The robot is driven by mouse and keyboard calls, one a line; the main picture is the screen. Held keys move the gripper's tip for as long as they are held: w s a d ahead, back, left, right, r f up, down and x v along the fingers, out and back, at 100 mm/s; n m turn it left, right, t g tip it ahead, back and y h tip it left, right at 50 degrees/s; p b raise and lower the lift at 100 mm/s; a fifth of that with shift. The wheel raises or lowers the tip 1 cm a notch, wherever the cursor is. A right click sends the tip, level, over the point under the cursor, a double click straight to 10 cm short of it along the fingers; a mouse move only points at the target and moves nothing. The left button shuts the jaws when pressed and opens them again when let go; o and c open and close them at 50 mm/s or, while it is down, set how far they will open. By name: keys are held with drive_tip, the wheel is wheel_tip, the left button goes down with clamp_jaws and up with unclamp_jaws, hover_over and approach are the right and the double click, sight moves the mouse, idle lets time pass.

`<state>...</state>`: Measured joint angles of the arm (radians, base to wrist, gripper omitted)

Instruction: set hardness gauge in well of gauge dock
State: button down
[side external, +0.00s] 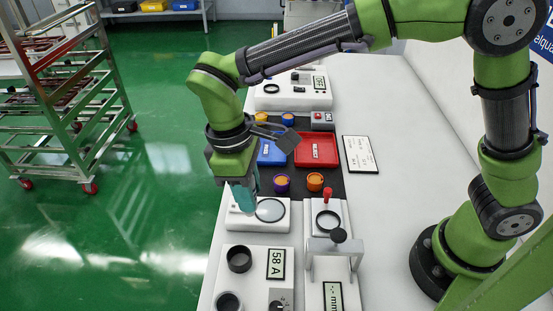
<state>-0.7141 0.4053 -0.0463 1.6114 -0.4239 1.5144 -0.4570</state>
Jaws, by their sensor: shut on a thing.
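My gripper (242,200) points down at the left edge of the bench, above a white unit with a black-rimmed round plate (270,210). Teal shows at its lower end. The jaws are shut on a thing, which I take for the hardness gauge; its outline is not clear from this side. A white unit nearer the camera, which looks like the gauge dock (262,275), has a "58 A" display and a dark ring-shaped well (239,258). My gripper is behind this unit, above bench level and apart from the well. A second dark round part (228,302) is at its front left.
A white press-like stand (337,262) with a black knob is right of the dock. A label card (360,154) lies on the clear right bench.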

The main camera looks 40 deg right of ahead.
drive_tip(key=shift+n, duration=0.6)
drive_tip(key=shift+s+a+f, duration=0.25)
drive_tip(key=shift+a+f, duration=0.5)
drive_tip(key=shift+f, duration=0.95)
drive_tip(key=shift+s+a+f, duration=0.3)
drive_tip(key=shift+a+f, duration=0.5)
drive_tip(key=shift+f, duration=0.95)
drive_tip(key=shift+s+a+f, duration=0.25)
drive_tip(key=shift+a+f, duration=0.5)
drive_tip(key=shift+f, duration=0.95)
drive_tip(key=shift+f, duration=0.15)
drive_tip(key=c, duration=0.8)
unclamp_jaws()
